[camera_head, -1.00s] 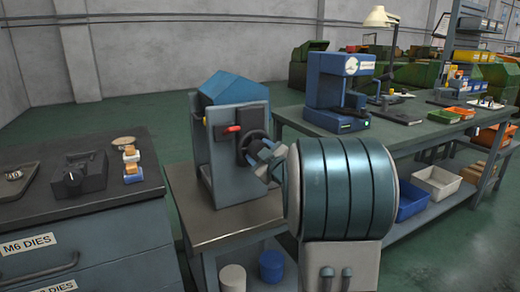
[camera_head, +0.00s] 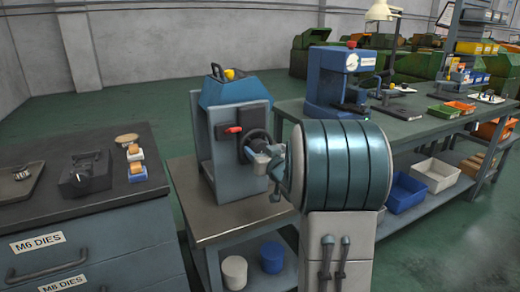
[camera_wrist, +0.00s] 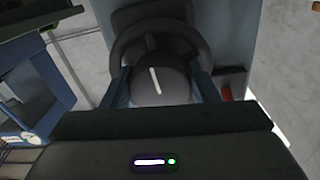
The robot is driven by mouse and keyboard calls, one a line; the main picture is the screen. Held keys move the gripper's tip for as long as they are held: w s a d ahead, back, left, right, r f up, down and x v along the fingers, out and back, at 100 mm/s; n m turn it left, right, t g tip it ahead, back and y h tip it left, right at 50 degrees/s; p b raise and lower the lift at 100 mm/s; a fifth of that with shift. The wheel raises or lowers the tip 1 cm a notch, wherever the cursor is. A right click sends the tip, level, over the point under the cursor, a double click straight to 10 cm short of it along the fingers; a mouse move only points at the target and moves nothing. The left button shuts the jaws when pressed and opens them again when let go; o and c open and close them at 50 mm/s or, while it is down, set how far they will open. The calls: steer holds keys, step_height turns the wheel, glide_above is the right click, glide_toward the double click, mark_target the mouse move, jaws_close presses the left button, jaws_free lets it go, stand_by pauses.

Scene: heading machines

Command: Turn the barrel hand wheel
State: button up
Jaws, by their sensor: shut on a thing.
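The barrel hand wheel (camera_head: 257,138) is a dark ring on the front of the grey and blue machine (camera_head: 228,165). In the wrist view the hand wheel (camera_wrist: 117,50) shows its dark rim and a round hub (camera_wrist: 165,85) with a pale line on it, nearly upright and slightly tilted. My gripper (camera_head: 262,160) is at the wheel, with one finger on each side of the hub in the wrist view (camera_wrist: 162,88). It is shut on the wheel's hub. My arm hides part of the wheel in the head view.
A red lever (camera_head: 233,129) sticks out left of the wheel. The machine stands on a bench (camera_head: 215,226) with two tubs below. A dark-topped drawer cabinet (camera_head: 75,215) is at left. A long bench (camera_head: 410,128) with a blue press (camera_head: 335,80) is at right.

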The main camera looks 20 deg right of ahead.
steer(key=shift+f+m, duration=0.1)
steer(key=shift+m, duration=0.2)
steer(key=o, duration=1)
steer(key=shift+c, duration=0.2)
steer(key=s, duration=1.4)
steer(key=shift+p, duration=0.45)
steer(key=shift+w, duration=0.1)
